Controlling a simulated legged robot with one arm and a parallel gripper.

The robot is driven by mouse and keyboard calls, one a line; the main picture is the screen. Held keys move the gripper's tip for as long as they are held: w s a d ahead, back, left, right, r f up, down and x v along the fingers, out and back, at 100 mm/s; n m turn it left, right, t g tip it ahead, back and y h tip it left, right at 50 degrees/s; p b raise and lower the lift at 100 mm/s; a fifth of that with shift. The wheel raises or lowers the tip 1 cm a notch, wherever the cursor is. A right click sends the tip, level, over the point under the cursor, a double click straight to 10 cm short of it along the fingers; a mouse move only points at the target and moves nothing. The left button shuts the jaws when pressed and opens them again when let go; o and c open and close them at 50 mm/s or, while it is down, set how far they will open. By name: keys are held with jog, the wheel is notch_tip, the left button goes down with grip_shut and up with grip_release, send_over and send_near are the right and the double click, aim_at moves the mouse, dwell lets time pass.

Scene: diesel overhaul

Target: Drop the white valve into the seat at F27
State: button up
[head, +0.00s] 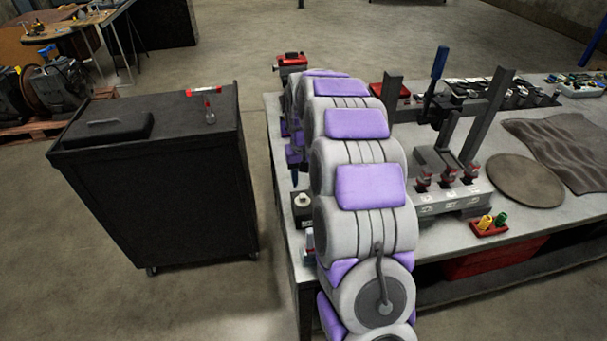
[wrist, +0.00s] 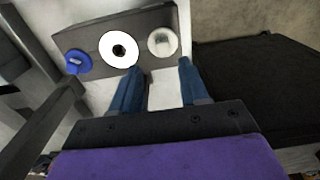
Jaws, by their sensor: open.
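In the wrist view my gripper (wrist: 160,65) is open, its two blue fingers apart with nothing held between them. Beyond the fingertips is a dark grey block (wrist: 92,28). A bright white disc with a dark centre (wrist: 105,45) sits on it near the left fingertip. A paler round piece (wrist: 162,42) sits on it between and beyond the fingertips. I cannot tell for sure which of these is the white valve. No F27 label is readable.
A blue round piece (wrist: 77,63) sits at the block's left end. A grey fixture with red clamps (head: 450,192) and a red tray with yellow and green pieces (head: 489,229) stand right of my arm. A black cabinet (head: 160,190) stands left, across a floor gap.

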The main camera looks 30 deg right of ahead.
aim_at(303, 195)
jog(key=f+b, duration=0.1)
jog(key=f, duration=0.1)
jog(key=a+f+b, duration=0.1)
jog(key=f, duration=0.1)
jog(key=shift+d+f, duration=0.2)
jog(key=shift+f, duration=0.5)
jog(key=shift+d+f, duration=0.15)
jog(key=shift+f, duration=0.5)
jog(key=shift+a, duration=0.15)
jog(key=shift+c, duration=0.2)
jog(key=shift+c, duration=0.7)
grip_shut()
jog(key=shift+r, duration=0.15)
jog(key=shift+r+p, duration=1.35)
jog(key=shift+r, duration=1.55)
